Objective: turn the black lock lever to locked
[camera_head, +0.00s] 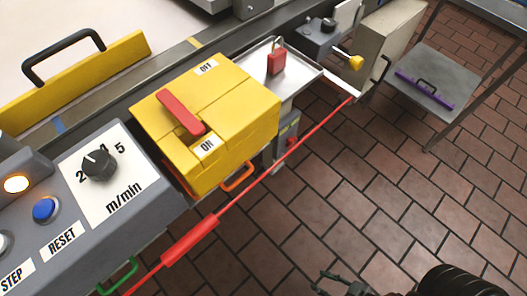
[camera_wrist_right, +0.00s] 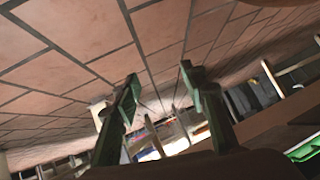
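I cannot tell for sure which part is the black lock lever. A small thin black lever-like part (camera_head: 385,68) shows at the edge of the beige box (camera_head: 388,38) at the upper right of the head view, too small to read its position. My right gripper (camera_head: 340,284) is at the bottom edge of the head view, low over the floor and far from that part. In the right wrist view its two dark green fingers (camera_wrist_right: 157,86) stand apart with nothing between them. My left gripper is not in view.
A yellow switch box (camera_head: 245,105) with a red handle stands beside a grey control panel (camera_head: 55,190) with a black dial. A red pull cord (camera_head: 285,155) runs along the machine's front. A red padlock (camera_head: 277,60) sits on a metal tray. The tiled floor is clear.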

